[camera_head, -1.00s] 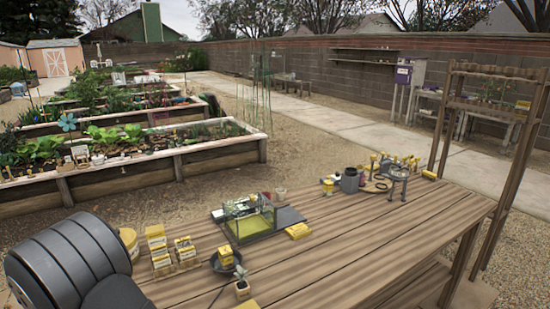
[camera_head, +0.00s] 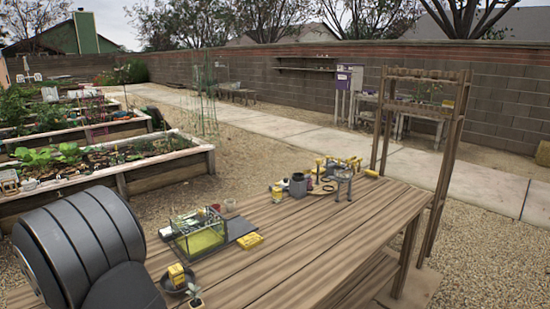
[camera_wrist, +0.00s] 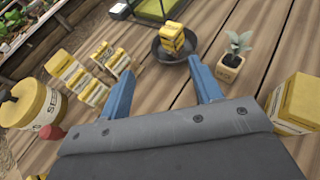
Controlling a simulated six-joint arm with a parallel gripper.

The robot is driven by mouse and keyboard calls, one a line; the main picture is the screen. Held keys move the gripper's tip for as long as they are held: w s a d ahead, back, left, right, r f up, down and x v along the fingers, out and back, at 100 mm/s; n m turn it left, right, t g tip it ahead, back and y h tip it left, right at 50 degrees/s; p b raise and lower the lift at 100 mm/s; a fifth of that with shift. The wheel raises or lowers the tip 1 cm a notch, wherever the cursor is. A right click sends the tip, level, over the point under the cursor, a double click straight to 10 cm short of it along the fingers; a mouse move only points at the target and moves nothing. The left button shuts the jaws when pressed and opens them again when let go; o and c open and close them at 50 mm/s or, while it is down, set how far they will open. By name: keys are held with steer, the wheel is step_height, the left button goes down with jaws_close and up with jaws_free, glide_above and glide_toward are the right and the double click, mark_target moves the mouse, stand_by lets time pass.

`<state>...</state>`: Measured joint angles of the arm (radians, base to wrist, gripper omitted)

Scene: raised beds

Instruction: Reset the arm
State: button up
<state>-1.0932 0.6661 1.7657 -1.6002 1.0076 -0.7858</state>
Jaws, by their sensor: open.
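My gripper (camera_wrist: 163,87) shows in the wrist view, with two blue fingers spread apart and nothing between them. It is above the wooden table (camera_wrist: 185,92). A dark round dish (camera_wrist: 158,50) with a yellow box (camera_wrist: 172,37) in it lies just beyond the fingertips. A small potted plant (camera_wrist: 232,58) stands to the right of the dish. In the head view a dark rounded part of my arm fills the lower left, and my gripper is not seen there.
Several yellow boxes (camera_wrist: 78,78) and a yellow tin (camera_wrist: 30,105) stand left of the fingers; another yellow box (camera_wrist: 296,103) is at the right. A glass case (camera_head: 198,232) stands mid-table, with a grey pot (camera_head: 298,184) farther back. The table's right half is largely bare.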

steer(key=w+d+m+h, duration=0.2)
steer(key=w+d, duration=0.4)
steer(key=w, duration=0.3)
steer(key=w+d+m+h, duration=0.1)
steer(key=w+d+h, duration=0.1)
steer(key=w+d, duration=0.6)
steer(key=w+d+m+g+h, duration=0.2)
steer(key=w+d+m+h, duration=0.1)
steer(key=w+d, duration=1.1)
steer(key=d, duration=0.3)
steer(key=shift+w+d+f+m+g, duration=0.2)
steer(key=shift+w+f+m+g, duration=0.05)
steer(key=shift+w+m+g, duration=0.1)
stand_by(1.2)
